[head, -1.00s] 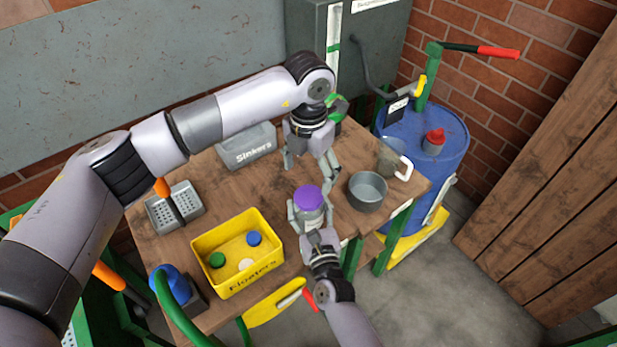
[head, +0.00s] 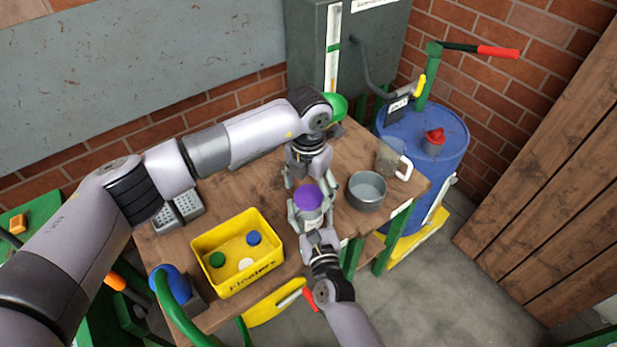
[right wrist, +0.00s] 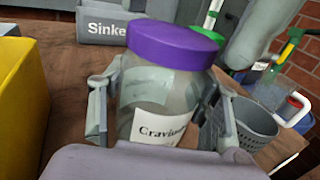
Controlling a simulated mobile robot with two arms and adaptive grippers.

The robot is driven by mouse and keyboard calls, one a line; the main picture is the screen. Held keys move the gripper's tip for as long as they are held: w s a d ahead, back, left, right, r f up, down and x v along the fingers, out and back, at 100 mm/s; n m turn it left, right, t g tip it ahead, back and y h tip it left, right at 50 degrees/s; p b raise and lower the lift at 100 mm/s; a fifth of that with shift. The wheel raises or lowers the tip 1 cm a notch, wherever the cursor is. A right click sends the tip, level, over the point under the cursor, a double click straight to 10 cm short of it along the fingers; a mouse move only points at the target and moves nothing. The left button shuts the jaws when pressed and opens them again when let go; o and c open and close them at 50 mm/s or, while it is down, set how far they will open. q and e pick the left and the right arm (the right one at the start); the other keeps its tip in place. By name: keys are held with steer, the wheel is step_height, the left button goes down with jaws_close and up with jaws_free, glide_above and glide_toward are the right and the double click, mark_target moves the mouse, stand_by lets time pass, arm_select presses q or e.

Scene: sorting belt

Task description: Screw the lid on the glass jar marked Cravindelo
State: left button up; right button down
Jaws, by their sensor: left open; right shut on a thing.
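The glass jar (right wrist: 150,85) carries a white label reading "Cravin…", the rest hidden, in the right wrist view. A purple lid (right wrist: 172,45) sits on its mouth; I cannot tell how tightly. Contact with the lid does not show.
A yellow Floaters bin (head: 258,278) with several caps stands left of the jar. A grey pot (head: 367,193) and a mug (head: 392,160) stand close on the right. A grey Sinkers bin (right wrist: 102,29) is behind. A perforated metal tray (head: 180,211) lies at left.

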arm_select(q)
steer(key=shift+f, duration=0.4)
steer(key=c, duration=1.3)
steer(key=o, duration=1.4)
step_height(320, 180, up, 12)
steer(key=shift+r, duration=0.1)
